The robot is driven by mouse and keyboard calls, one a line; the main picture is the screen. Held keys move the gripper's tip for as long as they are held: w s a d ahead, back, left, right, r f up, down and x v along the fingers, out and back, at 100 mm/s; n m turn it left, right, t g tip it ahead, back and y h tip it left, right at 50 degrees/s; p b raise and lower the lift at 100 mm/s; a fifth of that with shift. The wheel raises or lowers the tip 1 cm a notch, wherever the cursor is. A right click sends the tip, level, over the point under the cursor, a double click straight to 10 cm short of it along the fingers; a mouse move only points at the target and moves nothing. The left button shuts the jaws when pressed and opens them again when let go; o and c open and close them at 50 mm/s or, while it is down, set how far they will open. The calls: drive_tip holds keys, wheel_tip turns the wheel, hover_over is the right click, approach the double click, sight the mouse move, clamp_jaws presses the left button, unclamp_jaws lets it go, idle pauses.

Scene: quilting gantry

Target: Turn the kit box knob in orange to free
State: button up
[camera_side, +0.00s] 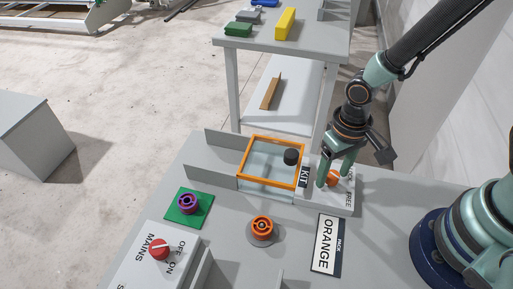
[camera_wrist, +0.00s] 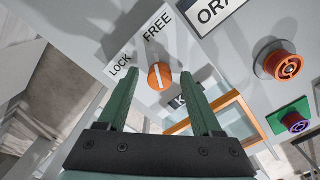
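The orange kit box knob (camera_side: 333,178) sits on a pale panel beside the kit box. In the wrist view the knob (camera_wrist: 160,77) is round with a pale line across its face; the line runs roughly toward the FREE label (camera_wrist: 158,27), with the LOCK label (camera_wrist: 120,67) to its left. My gripper (camera_side: 334,181) is over the panel, its green fingers partly hiding the knob. In the wrist view my gripper (camera_wrist: 159,80) is open, one finger on each side of the knob, with visible gaps. The kit box (camera_side: 270,142) has an orange frame and a clear lid with a dark round handle.
An orange-and-grey spool (camera_side: 262,227) and a purple spool on a green pad (camera_side: 186,205) stand on the table. An ORANGE sign (camera_side: 327,244) lies near the panel. A red MAINS knob (camera_side: 159,249) is front left. Shelves (camera_side: 285,45) stand behind.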

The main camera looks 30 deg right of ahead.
sight(333, 174)
drive_tip(key=shift+r, duration=0.1)
wheel_tip(333, 174, up, 12)
idle(0.6)
drive_tip(key=w+d+r+t, duration=0.2)
drive_tip(key=d+r+t, duration=0.3)
drive_tip(key=d+r, duration=0.4)
drive_tip(key=d, duration=0.2)
drive_tip(key=shift+w+d+r+n+t, duration=0.25)
drive_tip(key=shift+w+d+n+t, duration=0.05)
drive_tip(key=shift+d, duration=0.05)
drive_tip(key=shift+o, duration=0.2)
